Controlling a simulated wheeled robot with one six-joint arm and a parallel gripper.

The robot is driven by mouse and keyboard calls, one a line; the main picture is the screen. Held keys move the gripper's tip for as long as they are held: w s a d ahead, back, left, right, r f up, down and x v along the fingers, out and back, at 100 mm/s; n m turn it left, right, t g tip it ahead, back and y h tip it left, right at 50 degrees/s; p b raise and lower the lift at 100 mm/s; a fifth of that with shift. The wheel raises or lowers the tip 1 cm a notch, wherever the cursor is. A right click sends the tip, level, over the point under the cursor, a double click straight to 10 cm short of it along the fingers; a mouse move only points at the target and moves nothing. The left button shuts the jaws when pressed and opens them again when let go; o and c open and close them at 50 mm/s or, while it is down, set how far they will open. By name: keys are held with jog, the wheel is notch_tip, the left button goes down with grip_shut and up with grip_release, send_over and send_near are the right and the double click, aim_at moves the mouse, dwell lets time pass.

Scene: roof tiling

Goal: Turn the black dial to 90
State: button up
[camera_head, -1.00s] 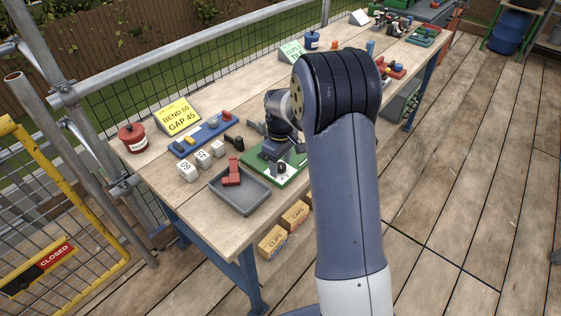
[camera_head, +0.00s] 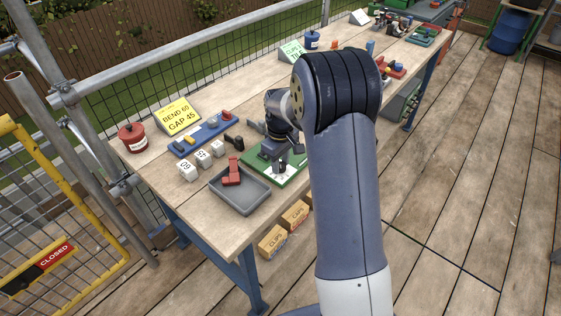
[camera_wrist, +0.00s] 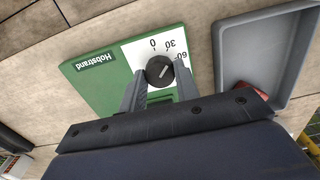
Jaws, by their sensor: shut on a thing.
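The black dial (camera_wrist: 156,65) sits on a white scale plate on a green Hobstrand board (camera_wrist: 88,75). The numbers 0, 30 and 60 show upside down around it in the wrist view; the rest of the scale is hidden. The dial's pale line slants to the upper right, roughly toward the 30 to 60 side; its exact reading is too small to tell. My gripper (camera_wrist: 160,73) is shut on the dial, one grey finger on each side. In the head view my arm partly covers the board (camera_head: 291,178).
A grey tray (camera_head: 243,208) holding a red piece (camera_head: 232,172) stands close beside the board. White number cubes (camera_head: 203,158), a blue rack (camera_head: 204,139) and a yellow sign (camera_head: 178,116) reading "BEND 60 GAP 45" are to the left. A red pot (camera_head: 133,138) is farther left.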

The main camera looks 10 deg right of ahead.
aim_at(281, 164)
jog(key=m, duration=0.7)
jog(key=shift+m, duration=0.4)
jog(key=m, duration=0.7)
dwell(0.4)
jog(key=o, duration=1)
jog(key=shift+r+b, duration=0.1)
jog(key=shift+b, duration=0.2)
notch_tip(281, 164, up, 11)
jog(key=shift+f, duration=0.15)
